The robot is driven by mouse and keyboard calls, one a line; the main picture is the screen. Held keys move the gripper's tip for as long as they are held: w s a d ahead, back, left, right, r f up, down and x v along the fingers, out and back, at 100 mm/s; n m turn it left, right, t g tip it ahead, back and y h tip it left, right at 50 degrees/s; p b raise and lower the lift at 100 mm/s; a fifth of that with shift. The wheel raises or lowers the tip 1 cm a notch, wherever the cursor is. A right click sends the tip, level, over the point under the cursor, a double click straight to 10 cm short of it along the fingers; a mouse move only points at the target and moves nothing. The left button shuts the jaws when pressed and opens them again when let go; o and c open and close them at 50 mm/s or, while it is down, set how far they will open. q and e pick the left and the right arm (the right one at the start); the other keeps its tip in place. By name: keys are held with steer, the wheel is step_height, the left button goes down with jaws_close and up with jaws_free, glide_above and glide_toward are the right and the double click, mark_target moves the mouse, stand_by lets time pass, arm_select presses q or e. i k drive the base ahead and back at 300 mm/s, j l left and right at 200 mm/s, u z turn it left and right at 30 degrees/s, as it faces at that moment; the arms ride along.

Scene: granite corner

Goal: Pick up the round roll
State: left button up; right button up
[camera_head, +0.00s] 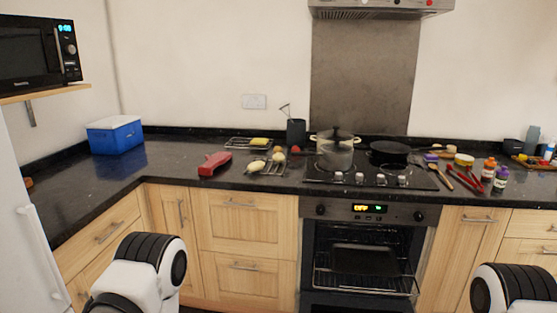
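A small round, pale tan item that looks like the round roll (278,157) lies on a dark wire rack (269,171) on the granite counter, left of the hob. A longer yellowish roll (256,166) lies just left of and in front of it. The items are small, so their exact kind is hard to tell. Only white and black links of my two arms show at the bottom edge, left of centre and at the right. Neither gripper is in view. Both arm links are well short of the counter.
A red tool-like object (214,163) lies left of the rack; a second rack (240,144) holds a yellow item (259,141). A pot (335,150) and pan (388,148) stand on the hob. A blue-and-white cooler (115,134) stands in the corner. The counter's left stretch is clear.

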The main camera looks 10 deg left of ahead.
mark_target(278, 158)
steer(key=i+j+z, duration=0.25)
steer(key=i+j, duration=0.45)
steer(key=i+j+z, duration=0.25)
steer(key=i+j, duration=0.6)
